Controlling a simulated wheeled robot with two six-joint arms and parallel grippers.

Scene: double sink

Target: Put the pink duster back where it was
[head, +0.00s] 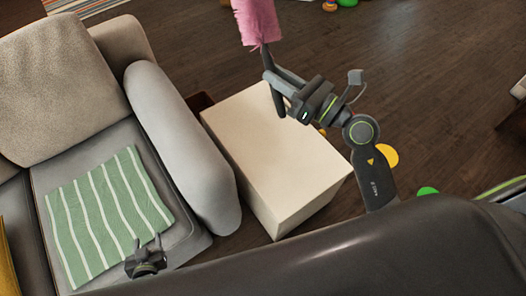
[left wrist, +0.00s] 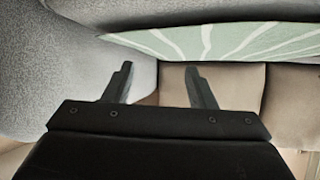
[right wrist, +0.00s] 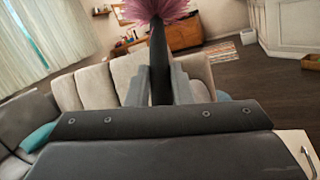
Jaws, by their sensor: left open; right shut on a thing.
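The pink duster (head: 257,22) is at the top of the head view, its fluffy head up and partly cut off by the frame edge. My right gripper (head: 272,78) is shut on its dark handle, above the far end of a cream box-shaped table. In the right wrist view the duster's dark handle (right wrist: 159,62) stands between the two fingers, with the pink fluff (right wrist: 155,9) at the top edge. My left gripper (head: 147,246) is open and empty, low in the head view over the sofa seat by a striped cloth. Its spread fingers show in the left wrist view (left wrist: 158,85).
The cream table (head: 270,150) has a bare top and stands beside the grey sofa's armrest (head: 180,140). A green striped cloth (head: 105,215) lies on the sofa seat. Colourful round items (head: 387,157) lie on the dark wooden floor, which is otherwise largely open.

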